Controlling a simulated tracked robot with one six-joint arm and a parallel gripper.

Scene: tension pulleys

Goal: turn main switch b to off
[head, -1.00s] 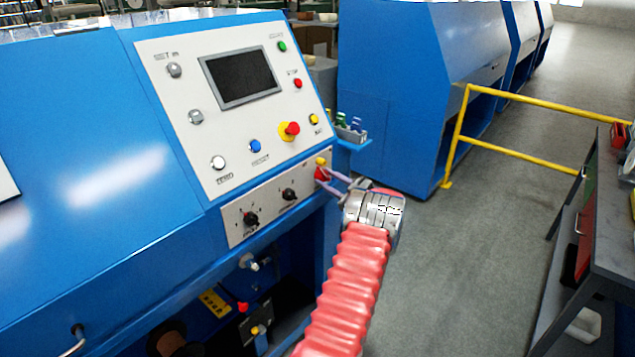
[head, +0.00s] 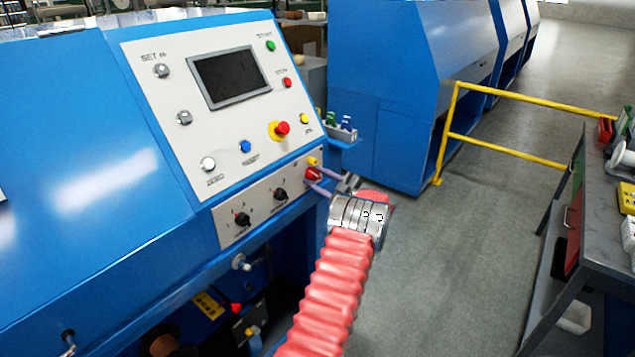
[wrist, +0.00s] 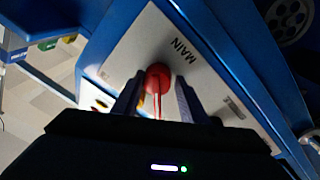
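The main switch (head: 314,174) is a red rotary knob at the right end of the lower light-grey panel. In the wrist view the red knob (wrist: 158,78) sits in front of my camera beside the printed word MAIN, which appears upside down. My gripper (head: 309,175) reaches the panel from the right with its two fingers around the knob. In the wrist view my gripper (wrist: 160,80) is open, one finger on each side of the knob, with a slim gap visible. Which position the switch points to cannot be told.
The sloped control panel (head: 180,100) above holds a dark screen (head: 231,78), several buttons and a red emergency knob on yellow (head: 281,129). Two black rotary knobs (head: 242,219) (head: 280,195) are left of the switch. A yellow railing (head: 510,151) and workbench stand right; floor between is clear.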

